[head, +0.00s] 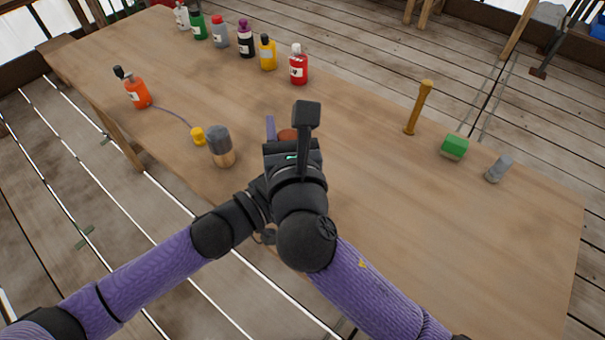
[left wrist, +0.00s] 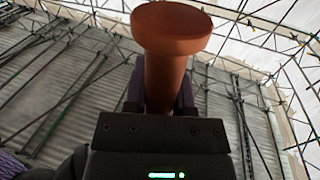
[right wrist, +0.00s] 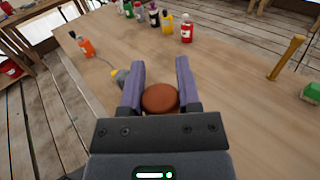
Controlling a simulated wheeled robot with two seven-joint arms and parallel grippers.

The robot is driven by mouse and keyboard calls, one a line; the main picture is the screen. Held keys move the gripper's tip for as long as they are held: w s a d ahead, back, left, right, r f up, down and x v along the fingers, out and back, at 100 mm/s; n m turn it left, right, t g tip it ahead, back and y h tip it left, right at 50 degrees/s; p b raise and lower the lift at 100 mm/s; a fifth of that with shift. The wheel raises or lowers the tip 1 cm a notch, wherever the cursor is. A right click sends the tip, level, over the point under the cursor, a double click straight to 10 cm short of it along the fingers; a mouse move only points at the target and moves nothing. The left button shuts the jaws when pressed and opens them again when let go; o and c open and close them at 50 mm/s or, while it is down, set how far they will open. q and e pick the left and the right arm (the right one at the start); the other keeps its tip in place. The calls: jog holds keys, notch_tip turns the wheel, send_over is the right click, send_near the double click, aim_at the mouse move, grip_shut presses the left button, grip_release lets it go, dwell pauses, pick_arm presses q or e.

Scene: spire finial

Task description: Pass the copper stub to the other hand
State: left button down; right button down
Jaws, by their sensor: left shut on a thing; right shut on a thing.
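The copper stub is reddish brown, with a wide round head and a narrower shank. In the head view only a bit of the copper stub (head: 287,134) shows past my right gripper (head: 284,128). In the right wrist view its round end (right wrist: 160,98) sits between the purple fingers of my right gripper (right wrist: 160,75), which is shut on it. In the left wrist view the stub (left wrist: 171,32) stands head up, its shank between the fingers of my left gripper (left wrist: 163,92), shut on it. In the head view my left gripper is mostly hidden behind my right wrist.
Several small bottles, such as a red one (head: 298,66), line the far edge of the wooden table (head: 360,190). A wooden peg (head: 418,108), green block (head: 454,146) and grey piece (head: 498,168) stand right.

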jog(key=shift+c, duration=1.2)
grip_release()
